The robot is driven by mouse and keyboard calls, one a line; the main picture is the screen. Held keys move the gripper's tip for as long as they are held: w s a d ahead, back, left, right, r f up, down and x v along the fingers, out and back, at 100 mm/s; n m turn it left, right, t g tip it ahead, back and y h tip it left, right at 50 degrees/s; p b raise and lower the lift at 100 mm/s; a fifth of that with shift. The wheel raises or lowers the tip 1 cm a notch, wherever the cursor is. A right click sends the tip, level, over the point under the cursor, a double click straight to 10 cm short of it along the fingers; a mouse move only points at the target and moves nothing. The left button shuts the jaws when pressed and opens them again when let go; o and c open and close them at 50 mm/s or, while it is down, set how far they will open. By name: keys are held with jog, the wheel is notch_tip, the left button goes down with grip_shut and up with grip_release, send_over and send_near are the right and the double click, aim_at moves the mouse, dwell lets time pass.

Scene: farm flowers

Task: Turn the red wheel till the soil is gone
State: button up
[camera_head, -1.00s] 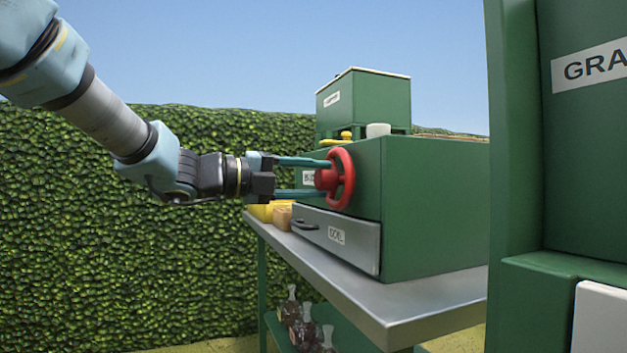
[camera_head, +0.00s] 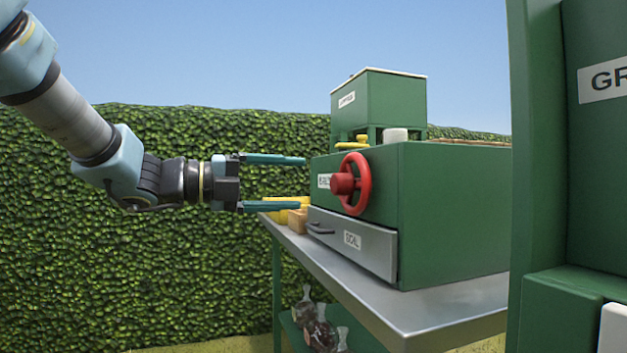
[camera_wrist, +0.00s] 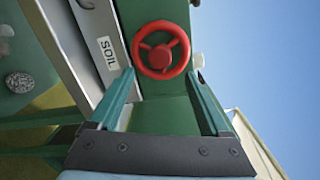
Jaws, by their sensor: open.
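The red wheel (camera_head: 354,184) is mounted on the front of a green box (camera_head: 455,215) on the metal table. In the wrist view the wheel (camera_wrist: 161,50) lies ahead, between the two fingers. My gripper (camera_head: 304,183) is open and empty, with its fingertips left of the wheel and apart from it. A grey drawer (camera_head: 353,240) labelled SOIL sits shut under the wheel; its label also shows in the wrist view (camera_wrist: 109,52). No loose soil can be made out.
A smaller green container (camera_head: 378,105) stands on the box, with yellow and white items beside it. A small tan block (camera_head: 297,221) and yellow things lie at the table's (camera_head: 400,312) left end. A tall green cabinet (camera_head: 540,180) stands at right.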

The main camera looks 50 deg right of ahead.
jog(key=shift+v, duration=1.4)
